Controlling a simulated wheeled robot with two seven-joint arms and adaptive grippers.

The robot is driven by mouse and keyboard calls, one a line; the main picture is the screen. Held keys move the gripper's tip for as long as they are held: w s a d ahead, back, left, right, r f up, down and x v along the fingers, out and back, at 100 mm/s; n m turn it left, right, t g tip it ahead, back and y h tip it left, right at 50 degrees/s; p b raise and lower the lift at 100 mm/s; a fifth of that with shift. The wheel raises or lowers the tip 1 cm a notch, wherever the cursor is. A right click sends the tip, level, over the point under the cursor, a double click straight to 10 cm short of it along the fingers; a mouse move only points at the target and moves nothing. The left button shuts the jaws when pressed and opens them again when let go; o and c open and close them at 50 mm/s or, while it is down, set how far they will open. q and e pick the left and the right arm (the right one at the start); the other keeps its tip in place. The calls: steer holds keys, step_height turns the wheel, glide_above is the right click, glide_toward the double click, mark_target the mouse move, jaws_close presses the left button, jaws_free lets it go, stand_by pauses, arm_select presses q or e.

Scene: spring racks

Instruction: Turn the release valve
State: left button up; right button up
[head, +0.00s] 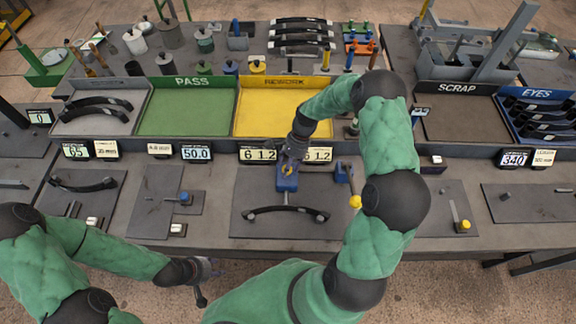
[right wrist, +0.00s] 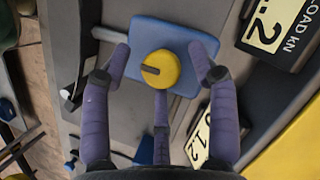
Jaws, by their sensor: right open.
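A round yellow knob with a dark pointer mark, which I take for the release valve (right wrist: 165,80), sits on a blue block (right wrist: 190,40) in the right wrist view. The blue block also shows in the head view (head: 287,186), at the top of the middle test stand. My right gripper (right wrist: 158,72) is open, its purple fingers spread around the yellow knob; I see no clear contact. In the head view my right gripper (head: 290,162) is over the block and partly hides the knob. My left gripper (head: 210,268) hangs low at the front edge of the bench; its jaws are too small to read.
A black curved spring bar (head: 265,209) lies below the blue block. Number displays (head: 258,154) stand just behind. A lever with a yellow ball (head: 355,202) is to the right. Green PASS (head: 185,115) and yellow REWORK (head: 270,115) trays lie beyond.

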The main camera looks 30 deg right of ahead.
steer(key=c, duration=1.1)
steer(key=shift+n, duration=0.3)
steer(key=n, duration=0.1)
steer(key=n+g+b, duration=0.1)
steer(key=n, duration=0.1)
steer(key=shift+w+a+n+g+h, duration=0.1)
steer(key=shift+w+n+g+h, duration=0.05)
steer(key=shift+n+g+h, duration=0.15)
steer(key=n+g+h+b, duration=0.1)
steer(key=n, duration=0.3)
steer(key=shift+n, duration=0.4)
steer(key=n+h, duration=0.1)
steer(key=n, duration=0.1)
steer(key=n+g+h, duration=0.1)
steer(key=n, duration=0.1)
steer(key=shift+w+a+b, duration=0.1)
steer(key=shift+a+b, duration=0.1)
steer(key=shift+b, duration=0.2)
steer(key=shift+n+h, duration=0.9)
steer(key=shift+n, duration=1.6)
steer(key=o, duration=1.1)
